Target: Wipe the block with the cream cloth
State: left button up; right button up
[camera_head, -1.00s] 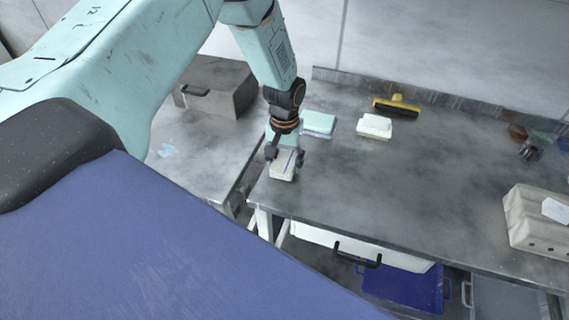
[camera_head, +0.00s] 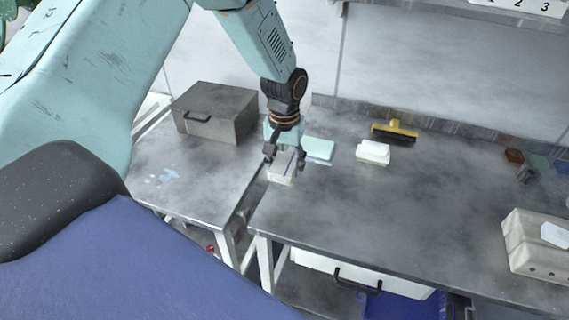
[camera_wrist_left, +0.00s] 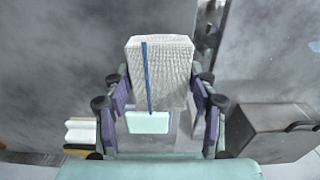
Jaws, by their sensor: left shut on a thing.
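My left gripper (camera_head: 285,160) points down and is shut on a cream cloth (camera_head: 282,174). The cloth is a boxy, folded shape at the left end of the right-hand steel bench. In the left wrist view the cloth (camera_wrist_left: 165,75) has a woven texture and a blue stripe between the fingers of the left gripper (camera_wrist_left: 160,105). I cannot tell whether it touches the bench. A mint-green block (camera_head: 319,149) lies just right of and behind the cloth; it also shows in the wrist view (camera_wrist_left: 148,123). I cannot tell which thing is the task's block. My right gripper is out of view.
A white stack (camera_head: 373,152) and a yellow-and-black brush (camera_head: 394,132) lie at the bench's back. A beige box (camera_head: 530,245) stands at the right. A grey case (camera_head: 214,112) is on the left table. The middle of the bench (camera_head: 410,210) is clear.

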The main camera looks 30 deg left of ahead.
pick_arm(q)
jog(key=shift+c, duration=1.1)
jog(key=shift+d, duration=0.35)
jog(key=s+d+r+m+b, duration=0.3)
jog(key=s+d+b, duration=0.4)
jog(key=d, duration=0.5)
jog(key=shift+s+d+r, duration=0.25)
jog(key=shift+s, duration=0.15)
